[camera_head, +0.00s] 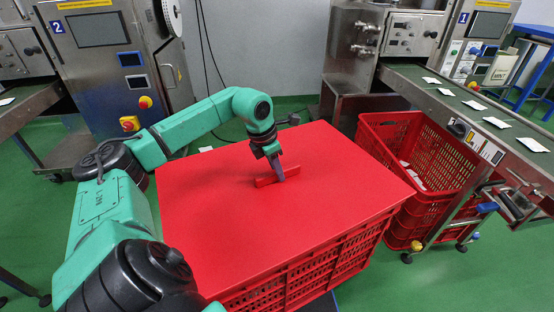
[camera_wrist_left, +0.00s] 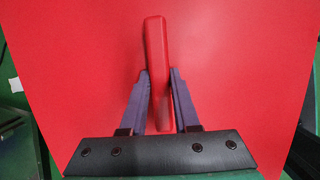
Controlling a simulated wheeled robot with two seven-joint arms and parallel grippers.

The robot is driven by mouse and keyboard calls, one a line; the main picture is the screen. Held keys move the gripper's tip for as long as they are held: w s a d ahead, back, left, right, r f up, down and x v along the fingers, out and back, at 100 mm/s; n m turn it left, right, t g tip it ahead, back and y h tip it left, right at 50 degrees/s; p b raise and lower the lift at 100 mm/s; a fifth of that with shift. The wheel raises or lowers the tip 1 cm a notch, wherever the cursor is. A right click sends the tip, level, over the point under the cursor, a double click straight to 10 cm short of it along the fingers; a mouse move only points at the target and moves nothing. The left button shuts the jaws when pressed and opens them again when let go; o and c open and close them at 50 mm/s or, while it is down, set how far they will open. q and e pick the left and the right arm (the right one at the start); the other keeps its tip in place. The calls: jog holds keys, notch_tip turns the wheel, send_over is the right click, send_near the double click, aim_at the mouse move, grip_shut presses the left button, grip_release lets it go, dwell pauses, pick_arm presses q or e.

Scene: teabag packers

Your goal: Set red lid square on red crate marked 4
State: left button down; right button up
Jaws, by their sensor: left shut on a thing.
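The flat red lid (camera_head: 220,220) lies over the top of a red slatted crate (camera_head: 320,272) in the head view. Its near right edge runs along the crate's rim with no clear gap. The far and left edges of the crate are hidden, so I cannot tell if it is square all round. No number shows on the crate. My left gripper (camera_head: 280,177) is shut on the lid's raised red handle (camera_head: 264,182). In the left wrist view, the handle (camera_wrist_left: 156,60) stands between the two fingers (camera_wrist_left: 160,85). My right gripper is out of view.
Another red crate (camera_head: 437,200) with white packets inside stands at the right, close to the lid's corner. A conveyor (camera_head: 455,95) with several white packets runs above it. Steel machines (camera_head: 110,60) stand behind. Green floor (camera_head: 400,290) is free at the front right.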

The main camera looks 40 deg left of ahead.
pick_arm(q)
jog(key=shift+f, duration=0.35)
jog(key=c, duration=0.6)
grip_release()
jog(key=shift+o, duration=0.2)
jog(key=shift+f, duration=0.1)
jog(key=p+v, duration=0.2)
jog(key=v, duration=1.2)
jog(key=shift+r, duration=0.35)
jog(key=shift+s+p, duration=0.1)
jog(key=shift+p, duration=0.2)
